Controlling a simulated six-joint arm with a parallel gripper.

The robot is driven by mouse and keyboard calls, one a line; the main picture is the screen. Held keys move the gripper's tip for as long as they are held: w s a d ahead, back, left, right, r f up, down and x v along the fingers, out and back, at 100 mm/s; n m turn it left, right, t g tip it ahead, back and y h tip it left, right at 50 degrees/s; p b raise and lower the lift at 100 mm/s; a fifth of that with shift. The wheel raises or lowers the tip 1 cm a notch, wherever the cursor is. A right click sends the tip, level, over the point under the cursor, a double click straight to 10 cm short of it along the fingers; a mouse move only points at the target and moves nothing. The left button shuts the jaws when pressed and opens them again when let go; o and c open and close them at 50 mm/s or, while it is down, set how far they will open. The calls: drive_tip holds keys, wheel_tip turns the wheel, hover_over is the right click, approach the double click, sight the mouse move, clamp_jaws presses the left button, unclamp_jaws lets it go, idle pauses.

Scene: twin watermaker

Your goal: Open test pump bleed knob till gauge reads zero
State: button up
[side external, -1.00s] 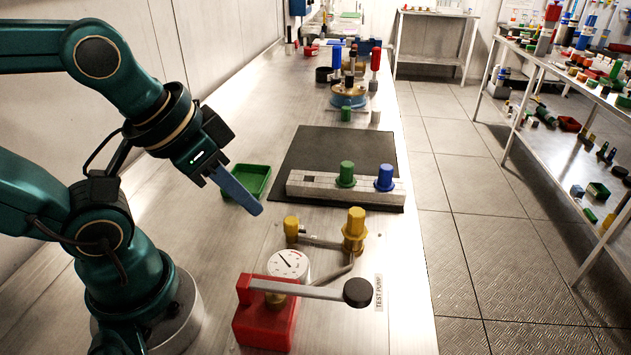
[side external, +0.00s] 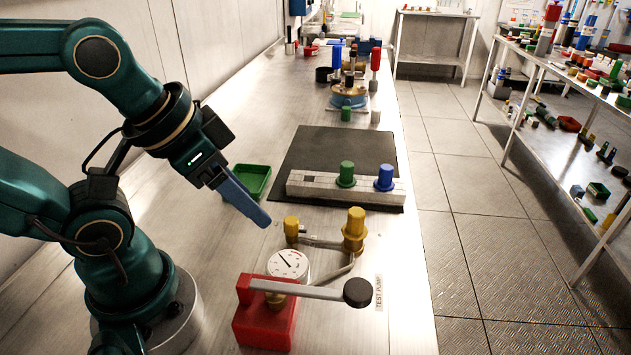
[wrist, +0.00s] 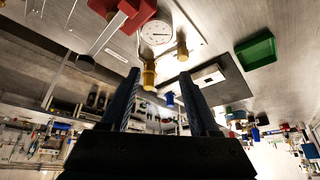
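The red test pump (side external: 262,324) stands at the front of the bench with a grey lever across it. Its round white gauge (side external: 288,264) has a dark needle pointing up and left; the numbers are too small to read. Two yellow knobs rise from the pipework: a shorter left one (side external: 291,228) and a taller right one (side external: 355,225). I cannot tell which is the bleed knob. My gripper (side external: 265,220) is in the air just left of the shorter knob. In the wrist view my gripper (wrist: 159,73) is open and empty; the gauge (wrist: 156,32) and both knobs show beyond its fingers.
A green tray (side external: 266,174) lies behind my gripper. A pale block (side external: 320,187) with a green knob (side external: 346,173) and a blue knob (side external: 384,177) stands on a dark mat (side external: 330,145). The pump's lever ends in a black knob (side external: 357,292).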

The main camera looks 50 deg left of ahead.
drive_tip(key=m, duration=0.1)
drive_tip(key=m+g, duration=0.5)
drive_tip(key=m, duration=0.3)
hover_over(291, 220)
wheel_tip(291, 220, down, 6)
drive_tip(key=shift+w+d+f, duration=0.1)
drive_tip(key=shift+f, duration=0.05)
drive_tip(key=shift+f+n+g, duration=0.3)
drive_tip(key=shift+f, duration=2.55)
clamp_jaws()
